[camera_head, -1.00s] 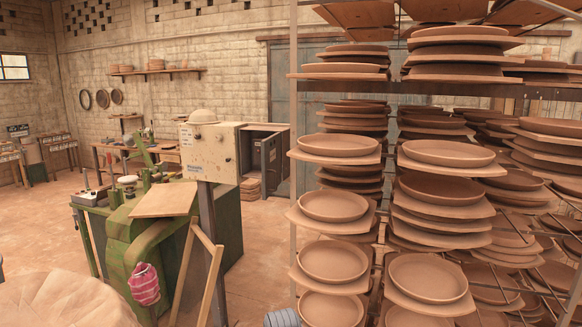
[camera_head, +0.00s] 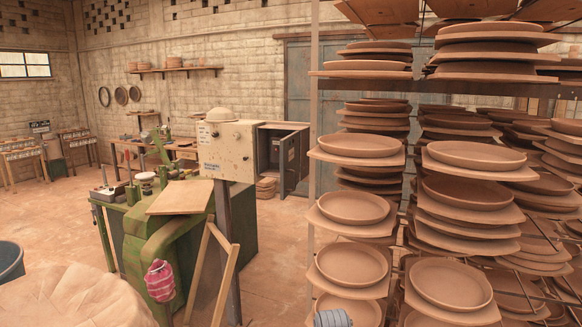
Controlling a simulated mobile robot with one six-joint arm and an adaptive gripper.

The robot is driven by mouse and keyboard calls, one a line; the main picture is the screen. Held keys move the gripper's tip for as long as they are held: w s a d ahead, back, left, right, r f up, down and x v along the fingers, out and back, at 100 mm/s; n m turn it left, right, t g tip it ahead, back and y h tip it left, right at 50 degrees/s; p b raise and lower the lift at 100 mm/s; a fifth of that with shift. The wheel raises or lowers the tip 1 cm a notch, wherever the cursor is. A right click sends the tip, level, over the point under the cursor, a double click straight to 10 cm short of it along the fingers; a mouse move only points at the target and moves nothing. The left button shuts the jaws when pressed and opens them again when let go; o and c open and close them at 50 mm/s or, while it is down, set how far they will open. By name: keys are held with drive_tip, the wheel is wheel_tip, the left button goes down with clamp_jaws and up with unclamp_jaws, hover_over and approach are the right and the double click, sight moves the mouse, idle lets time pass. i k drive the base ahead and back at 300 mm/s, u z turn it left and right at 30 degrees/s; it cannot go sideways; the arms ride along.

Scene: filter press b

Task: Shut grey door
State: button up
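A small grey cabinet (camera_head: 284,126) stands behind the beige machine box in the middle. The dark inside of the cabinet shows to the left of the door. The beige box hides the cabinet's left part, and the plate rack stands just right of the door.
A tall rack (camera_head: 315,225) of clay plates fills the right side. A green machine (camera_head: 150,235) with a wooden board (camera_head: 181,197) and a pink cloth (camera_head: 160,281) stands left of centre. A large blue-grey double door (camera_head: 300,75) is in the back wall. Floor (camera_head: 275,235) is clear between machine and rack.

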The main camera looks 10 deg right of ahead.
sight(289, 147)
drive_tip(key=z, duration=0.1)
drive_tip(key=i, duration=1)
drive_tip(key=u, duration=0.05)
